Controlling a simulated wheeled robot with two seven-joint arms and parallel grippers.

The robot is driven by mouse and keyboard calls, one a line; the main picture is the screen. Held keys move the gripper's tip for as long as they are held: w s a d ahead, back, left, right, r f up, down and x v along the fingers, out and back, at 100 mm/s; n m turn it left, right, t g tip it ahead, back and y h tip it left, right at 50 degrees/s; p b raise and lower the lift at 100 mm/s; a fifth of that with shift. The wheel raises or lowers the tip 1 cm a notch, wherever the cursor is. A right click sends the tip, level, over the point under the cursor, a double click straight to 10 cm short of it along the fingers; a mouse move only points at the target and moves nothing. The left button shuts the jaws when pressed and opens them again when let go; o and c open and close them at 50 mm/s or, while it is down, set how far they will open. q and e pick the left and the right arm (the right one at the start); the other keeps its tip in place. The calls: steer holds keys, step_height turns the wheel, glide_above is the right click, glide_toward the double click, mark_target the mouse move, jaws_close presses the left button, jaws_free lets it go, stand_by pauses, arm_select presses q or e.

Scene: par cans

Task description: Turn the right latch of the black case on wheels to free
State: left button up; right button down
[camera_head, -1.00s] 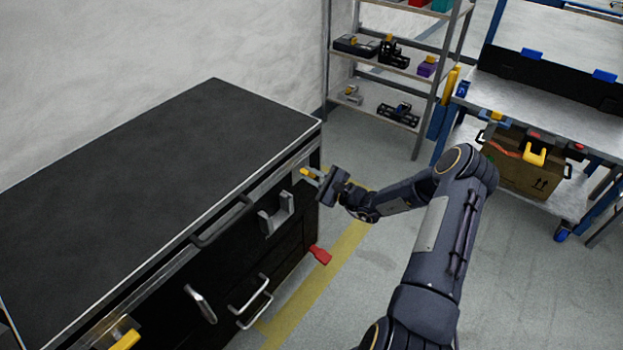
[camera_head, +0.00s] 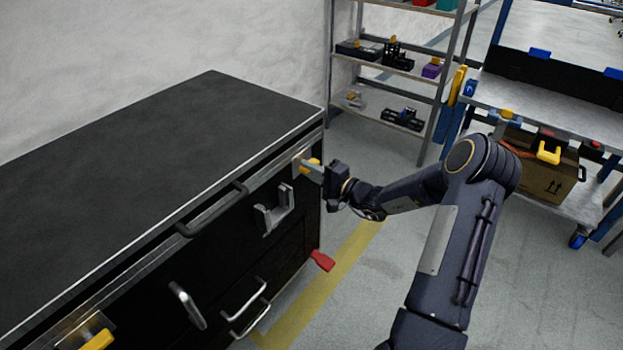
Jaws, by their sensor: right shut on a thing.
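The black case (camera_head: 150,150) stands at the left with its flat dark top and its front facing me. The right latch (camera_head: 299,158) is near the right end of the front, just under the lid's edge; its yellow handle is partly hidden by my fingers. My right gripper (camera_head: 309,167) is at this latch, shut on its yellow handle. The left latch (camera_head: 98,341), with a yellow handle on a metal plate, shows at the bottom left. My left gripper is not in view.
The case front carries a dark handle (camera_head: 213,212), a grey bracket (camera_head: 273,212) and silver handles (camera_head: 187,304). A red pedal (camera_head: 322,260) sticks out low at its right end. A shelf rack (camera_head: 394,62) and a blue-framed workbench (camera_head: 560,115) stand behind; the floor between is clear.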

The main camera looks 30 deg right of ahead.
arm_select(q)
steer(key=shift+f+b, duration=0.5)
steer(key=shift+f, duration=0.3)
arm_select(e)
steer(key=shift+f+n, duration=0.15)
steer(key=shift+n, duration=0.25)
steer(key=c, duration=1.4)
jaws_free()
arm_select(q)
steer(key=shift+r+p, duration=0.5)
arm_select(e)
steer(key=v, duration=0.7)
steer(key=shift+s, duration=0.4)
steer(key=shift+d, duration=0.1)
